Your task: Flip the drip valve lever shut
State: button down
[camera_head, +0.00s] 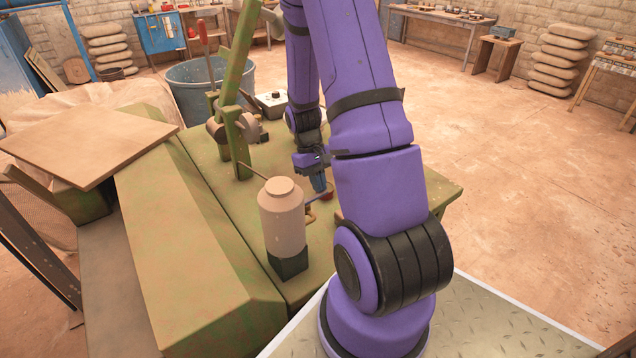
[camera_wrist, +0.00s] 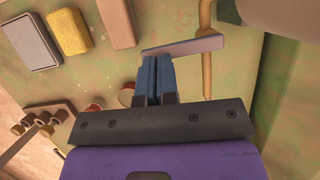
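The drip valve lever is a flat grey-purple bar (camera_wrist: 190,46) lying across the top of the wrist view, its right end at a thin brass pipe (camera_wrist: 207,75). In the head view the lever (camera_head: 319,199) shows small beside the pale canister (camera_head: 283,212), above the brass pipe (camera_head: 311,213). My gripper (camera_wrist: 155,60) has its blue fingers side by side with almost no gap, shut with nothing seen between them. Its tips are at the lever's left part; touching or just apart I cannot tell. In the head view my gripper (camera_head: 319,184) points down, partly hidden by my arm.
A grey tray-like block (camera_wrist: 31,41), a yellow sponge (camera_wrist: 69,32) and a pinkish block (camera_wrist: 116,22) lie on the green bench top (camera_wrist: 105,70). Small red-rimmed cups (camera_wrist: 95,104) are left of the fingers. A green upright frame (camera_head: 235,130) stands behind the canister.

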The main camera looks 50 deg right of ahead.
jog(key=shift+w, duration=0.1)
jog(key=w+d+r+n, duration=0.1)
jog(key=w+r, duration=0.8)
jog(key=s+a+f, duration=0.1)
jog(key=s+f, duration=0.6)
jog(key=f, duration=0.2)
jog(key=shift+s+h, duration=0.3)
jog(key=shift+s, duration=0.05)
dwell(0.6)
